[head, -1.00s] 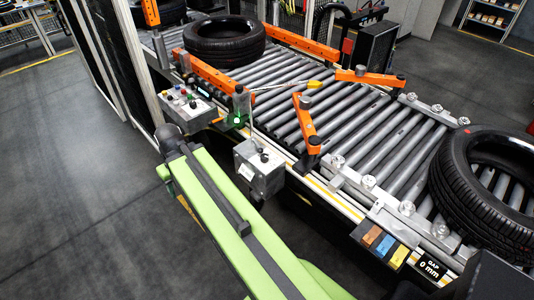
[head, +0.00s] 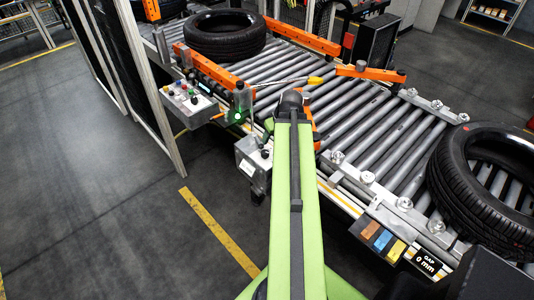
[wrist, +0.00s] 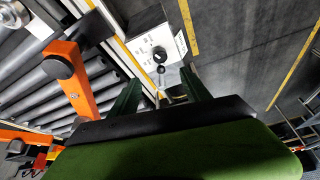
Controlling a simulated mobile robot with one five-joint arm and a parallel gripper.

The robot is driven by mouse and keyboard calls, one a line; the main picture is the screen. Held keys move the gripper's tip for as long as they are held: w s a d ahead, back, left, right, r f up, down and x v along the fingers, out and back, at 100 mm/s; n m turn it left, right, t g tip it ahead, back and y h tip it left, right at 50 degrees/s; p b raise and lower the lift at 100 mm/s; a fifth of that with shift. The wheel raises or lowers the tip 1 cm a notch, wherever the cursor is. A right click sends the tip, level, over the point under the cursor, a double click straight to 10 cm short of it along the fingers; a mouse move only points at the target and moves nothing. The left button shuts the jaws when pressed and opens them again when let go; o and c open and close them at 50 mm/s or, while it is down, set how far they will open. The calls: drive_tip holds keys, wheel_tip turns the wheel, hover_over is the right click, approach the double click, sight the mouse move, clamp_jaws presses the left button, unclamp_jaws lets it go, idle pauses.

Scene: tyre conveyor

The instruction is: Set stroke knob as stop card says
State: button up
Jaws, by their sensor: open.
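A grey control box (head: 251,160) stands at the conveyor's near side, partly covered by my arm in the head view. In the wrist view the box (wrist: 155,42) shows a black knob (wrist: 160,55) on its marked face. A small dark ball (wrist: 161,69) shows just below the knob. A white card (wrist: 181,43) is at the box's edge; its text is too small to read. My gripper (wrist: 163,88) is open, with its two dark green fingers apart below the box in the wrist view and nothing seen between them.
A tyre (head: 224,35) lies on the rollers at the back, another (head: 489,190) at the right. An orange stop arm (wrist: 75,82) is left of my fingers. A button panel (head: 189,103), coloured blocks (head: 383,240) and a "GAP 0 mm" display (head: 427,263) line the near side.

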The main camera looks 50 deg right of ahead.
sight(266, 152)
drive_tip(key=b+x, duration=1.3)
drive_tip(key=x, duration=0.2)
drive_tip(key=shift+f, duration=0.2)
drive_tip(key=shift+r, duration=0.1)
clamp_jaws()
